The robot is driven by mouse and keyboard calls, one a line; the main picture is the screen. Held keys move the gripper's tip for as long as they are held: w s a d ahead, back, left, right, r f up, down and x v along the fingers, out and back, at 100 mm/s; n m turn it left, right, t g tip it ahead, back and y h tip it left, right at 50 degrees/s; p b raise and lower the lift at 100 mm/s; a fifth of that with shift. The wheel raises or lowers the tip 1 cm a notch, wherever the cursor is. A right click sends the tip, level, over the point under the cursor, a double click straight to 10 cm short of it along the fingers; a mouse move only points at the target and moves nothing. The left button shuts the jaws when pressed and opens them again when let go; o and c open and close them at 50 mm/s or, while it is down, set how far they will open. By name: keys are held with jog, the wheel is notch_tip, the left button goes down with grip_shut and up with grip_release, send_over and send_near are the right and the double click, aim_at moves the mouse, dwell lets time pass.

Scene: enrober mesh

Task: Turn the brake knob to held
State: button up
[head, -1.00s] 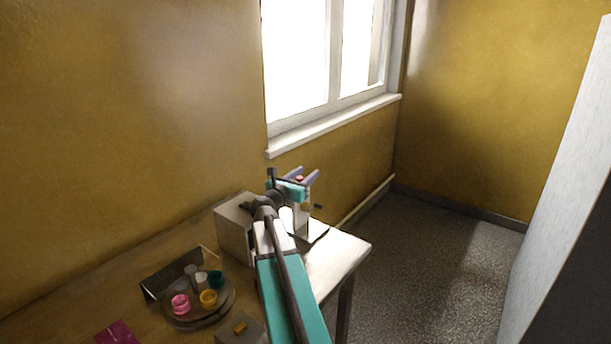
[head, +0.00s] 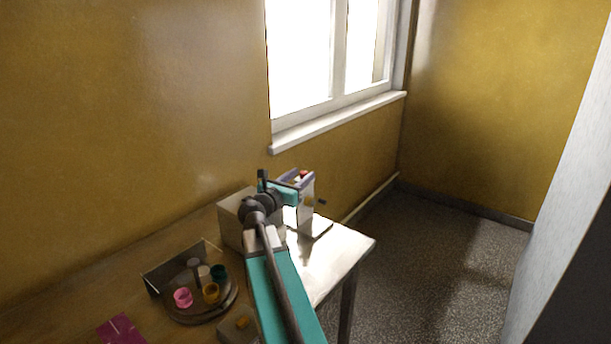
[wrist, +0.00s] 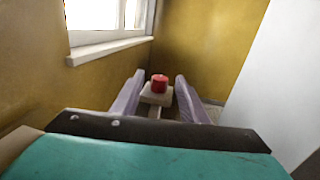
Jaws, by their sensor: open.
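A short red knob (wrist: 159,82) sits on a pale block (wrist: 157,96) in the wrist view, between my gripper's fingers and apart from both. A red spot (head: 304,173), likely the same knob, shows at the top of a pale upright stand (head: 306,205) at the table's far end. No label or mark for "held" can be read. My gripper (wrist: 160,78) is open, its two lilac fingers left and right of the knob. In the head view, my gripper (head: 298,180) is at the top of the stand and partly hides it.
A grey box (head: 232,215) stands against the wall beside my arm. A round tray (head: 185,318) with several small coloured pieces and a small box with an orange top (head: 240,322) are nearer. Floor beyond the table (head: 350,258) is clear.

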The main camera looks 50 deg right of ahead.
jog(key=b+v, duration=0.1)
jog(key=v, duration=0.6)
jog(key=shift+a, duration=0.25)
jog(key=shift+s, duration=0.1)
jog(key=shift+f, duration=0.1)
dwell(0.3)
